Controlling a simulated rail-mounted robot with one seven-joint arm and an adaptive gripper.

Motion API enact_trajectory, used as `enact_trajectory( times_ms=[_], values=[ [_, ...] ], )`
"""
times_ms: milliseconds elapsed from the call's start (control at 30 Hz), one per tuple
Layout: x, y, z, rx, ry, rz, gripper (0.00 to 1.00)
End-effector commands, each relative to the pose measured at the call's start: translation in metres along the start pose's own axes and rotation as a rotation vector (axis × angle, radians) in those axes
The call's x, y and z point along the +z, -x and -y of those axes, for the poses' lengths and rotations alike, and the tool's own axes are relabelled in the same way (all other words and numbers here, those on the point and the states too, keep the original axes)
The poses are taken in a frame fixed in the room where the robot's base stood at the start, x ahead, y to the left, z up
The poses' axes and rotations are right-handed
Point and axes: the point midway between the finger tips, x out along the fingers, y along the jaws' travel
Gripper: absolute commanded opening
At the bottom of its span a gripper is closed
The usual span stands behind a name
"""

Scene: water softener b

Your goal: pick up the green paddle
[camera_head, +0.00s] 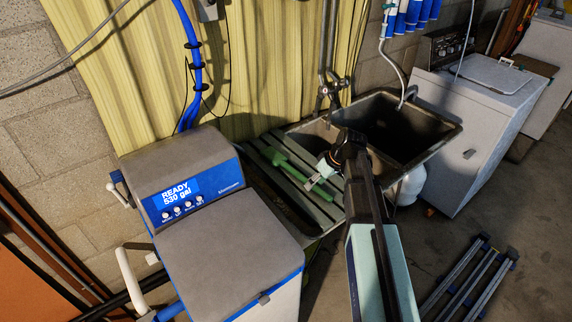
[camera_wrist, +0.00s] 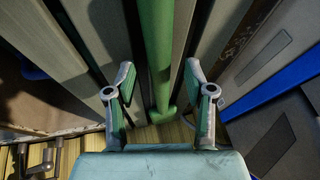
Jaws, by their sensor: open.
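The green paddle (camera_head: 287,168) lies on the slatted drainboard (camera_head: 262,184) left of the sink in the head view. Its wider end is towards the back left and its shaft runs front right. My gripper (camera_head: 314,181) is over the front part of the shaft and hides some of it. In the wrist view the green shaft (camera_wrist: 158,48) runs up the picture between the two fingers of my gripper (camera_wrist: 159,74). The fingers are apart, with a gap on each side of the shaft. I cannot tell how far above the paddle they are.
The water softener (camera_head: 225,225) with a blue display stands left of the drainboard. The double sink (camera_head: 445,127) and its faucet (camera_head: 328,88) are behind and right. A white washer (camera_head: 470,135) stands further right. A folded metal stand (camera_head: 468,280) lies on the floor.

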Motion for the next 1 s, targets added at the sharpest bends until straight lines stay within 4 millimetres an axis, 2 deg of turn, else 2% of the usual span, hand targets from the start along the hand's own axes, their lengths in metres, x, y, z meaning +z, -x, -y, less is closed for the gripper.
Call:
enact_trajectory(
  times_ms=[133, 367, 500, 533, 1000],
  values=[
    [-0.0001, -0.007, 0.0, 0.0, 0.0, 0.0, 0.54],
    [0.0004, -0.0081, 0.0001, 0.0, 0.0, 0.0, 0.53],
    [0.0007, -0.0083, 0.0006, -0.002, 0.0, 0.001, 0.04],
    [0.0007, -0.0084, 0.0007, -0.002, 0.0, 0.001, 0.0],
    [0.0, -0.0068, 0.0013, -0.003, 0.001, 0.002, 0.0]
  ],
)
